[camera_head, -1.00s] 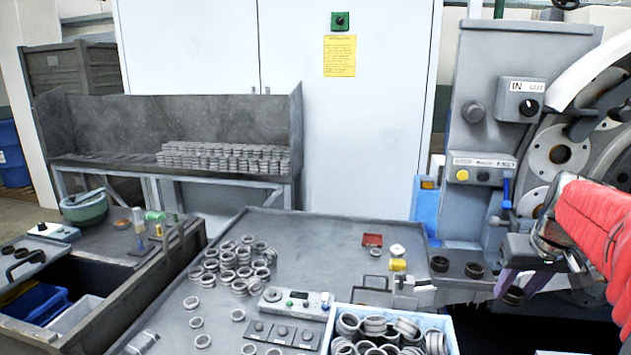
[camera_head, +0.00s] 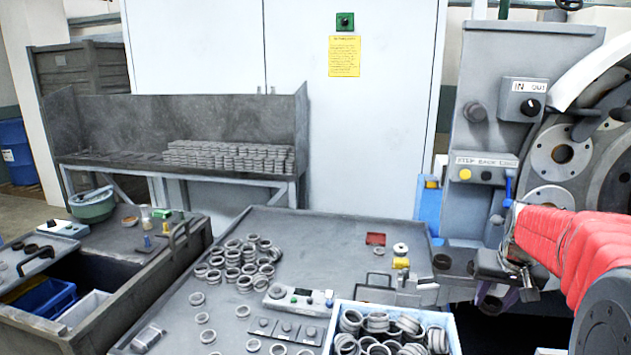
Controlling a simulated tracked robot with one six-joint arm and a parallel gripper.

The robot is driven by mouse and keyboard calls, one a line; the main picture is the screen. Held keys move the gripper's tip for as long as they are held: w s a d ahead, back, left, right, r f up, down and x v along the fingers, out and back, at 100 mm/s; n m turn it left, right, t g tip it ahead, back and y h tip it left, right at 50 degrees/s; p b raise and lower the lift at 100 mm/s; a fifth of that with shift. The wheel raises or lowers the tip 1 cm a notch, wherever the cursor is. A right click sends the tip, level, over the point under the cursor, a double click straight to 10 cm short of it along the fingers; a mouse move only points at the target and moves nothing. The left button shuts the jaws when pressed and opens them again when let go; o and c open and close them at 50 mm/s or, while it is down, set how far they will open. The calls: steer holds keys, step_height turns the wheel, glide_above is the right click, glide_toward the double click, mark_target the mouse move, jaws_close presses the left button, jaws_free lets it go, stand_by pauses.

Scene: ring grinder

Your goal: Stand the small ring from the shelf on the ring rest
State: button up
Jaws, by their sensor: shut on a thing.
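My gripper (camera_head: 508,292), with purple fingers below the red-sleeved arm, is at the right of the head view. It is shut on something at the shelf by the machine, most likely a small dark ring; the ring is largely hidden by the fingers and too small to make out. Another small dark ring (camera_head: 442,262) lies on the shelf to the left of my gripper. A small wire-framed fixture (camera_head: 378,279) stands on the right part of the table, left of my gripper; I cannot tell for sure whether it is the ring rest.
The grey table (camera_head: 325,240) carries several loose rings (camera_head: 240,262) and a control box (camera_head: 298,298). A pale blue crate of rings (camera_head: 452,330) stands at the front. The grinder (camera_head: 500,100) rises behind my gripper. The table's back middle is clear.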

steer(key=w+a+f+n, duration=0.1)
steer(key=a+f, duration=0.4)
steer(key=a, duration=0.3)
steer(key=w+a+f+n+y, duration=0.1)
steer(key=a+f+n, duration=0.1)
steer(key=a+f, duration=0.3)
steer(key=w+a+f+n, duration=0.1)
steer(key=a+f, duration=0.4)
steer(key=a, duration=0.7)
steer(key=shift+f+y, duration=0.35)
steer(key=shift+y, duration=0.05)
steer(key=shift+a+n+t, duration=0.3)
steer(key=shift+a, duration=0.05)
